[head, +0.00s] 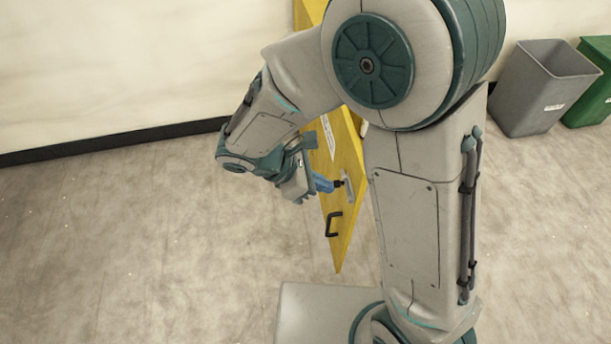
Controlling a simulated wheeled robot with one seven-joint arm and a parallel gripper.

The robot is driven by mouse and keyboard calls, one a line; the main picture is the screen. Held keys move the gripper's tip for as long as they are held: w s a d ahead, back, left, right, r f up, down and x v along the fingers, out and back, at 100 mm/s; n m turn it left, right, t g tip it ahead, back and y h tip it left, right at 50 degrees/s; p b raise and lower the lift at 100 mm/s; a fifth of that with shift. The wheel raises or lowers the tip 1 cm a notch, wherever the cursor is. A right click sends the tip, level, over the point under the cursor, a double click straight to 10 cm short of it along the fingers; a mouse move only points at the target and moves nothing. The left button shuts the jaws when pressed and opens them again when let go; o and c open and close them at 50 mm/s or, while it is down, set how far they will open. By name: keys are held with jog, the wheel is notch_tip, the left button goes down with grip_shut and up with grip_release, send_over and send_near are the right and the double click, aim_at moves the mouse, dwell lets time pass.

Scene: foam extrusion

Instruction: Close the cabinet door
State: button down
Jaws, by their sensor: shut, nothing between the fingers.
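The yellow cabinet door (345,150) stands open, jutting out over the floor toward me, seen at a steep angle. A black handle (333,224) and a grey latch plate with a black knob (348,190) are on its face. A little yellow of the cabinet (308,12) shows at the top; my arm hides most of its body. My gripper (324,184), with blue fingers, is shut and empty on the left side of the door, close to the latch plate. I cannot tell whether it touches the door.
A grey bin (540,90) and a green bin (595,85) stand at the right by the wall. The pale wall (130,65) with a black skirting runs along the back. The floor (120,240) left of the door is clear.

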aim_at(356, 188)
jog(key=shift+w+d+f, duration=0.1)
jog(key=shift+w+d, duration=0.1)
jog(key=shift+d, duration=0.55)
jog(key=shift+w+d+f, duration=0.1)
jog(key=shift+w+d, duration=0.05)
jog(key=shift+d, duration=0.6)
jog(key=shift+w+d+f, duration=0.1)
jog(key=shift+w+d, duration=0.1)
jog(key=shift+d, duration=0.55)
